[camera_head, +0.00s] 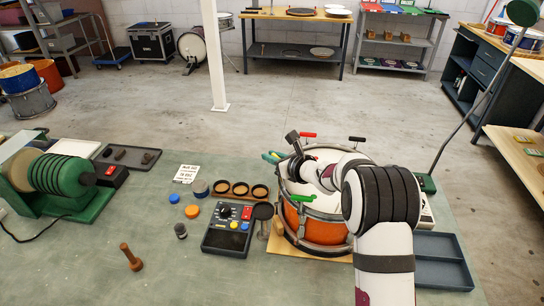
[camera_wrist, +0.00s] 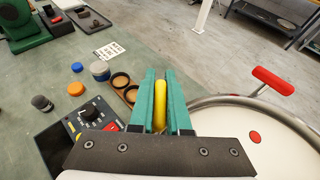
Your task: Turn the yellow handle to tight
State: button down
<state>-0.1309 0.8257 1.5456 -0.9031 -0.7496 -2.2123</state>
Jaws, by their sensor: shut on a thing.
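The yellow handle (camera_wrist: 160,106) stands between the two teal fingers of my gripper (camera_wrist: 160,98) in the wrist view, and the fingers are shut on it. In the head view my gripper (camera_head: 272,157) is at the far left rim of the orange drum (camera_head: 318,226); I cannot make out the yellow handle there. The drum's white head and metal hoop (camera_wrist: 252,103) lie to the right of my gripper in the wrist view. Marks for tight or loose cannot be seen.
A red handle (camera_head: 307,135), a black handle (camera_head: 357,140) and a green handle (camera_head: 275,205) sit around the drum rim. Left of the drum are a control box (camera_head: 228,229) and a tray with round cups (camera_head: 241,188). A blue tray (camera_head: 441,260) lies at right.

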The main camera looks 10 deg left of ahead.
jog(key=shift+w+d+r+m+t+h, duration=0.15)
jog(key=shift+m+t+h, duration=0.3)
jog(key=shift+m+h, duration=0.35)
jog(key=shift+w+d+f+m+t+h, duration=0.15)
jog(key=shift+m+t+h, duration=0.35)
jog(key=shift+m+h, duration=0.3)
jog(key=shift+d+r+m+t+h, duration=0.15)
jog(key=shift+m+t+h, duration=0.3)
jog(key=shift+m+h, duration=0.35)
jog(key=c, duration=0.9)
grip_release()
jog(key=shift+s, duration=0.1)
jog(key=v, duration=1.5)
jog(key=shift+s+d, duration=0.2)
jog(key=shift+s, duration=0.05)
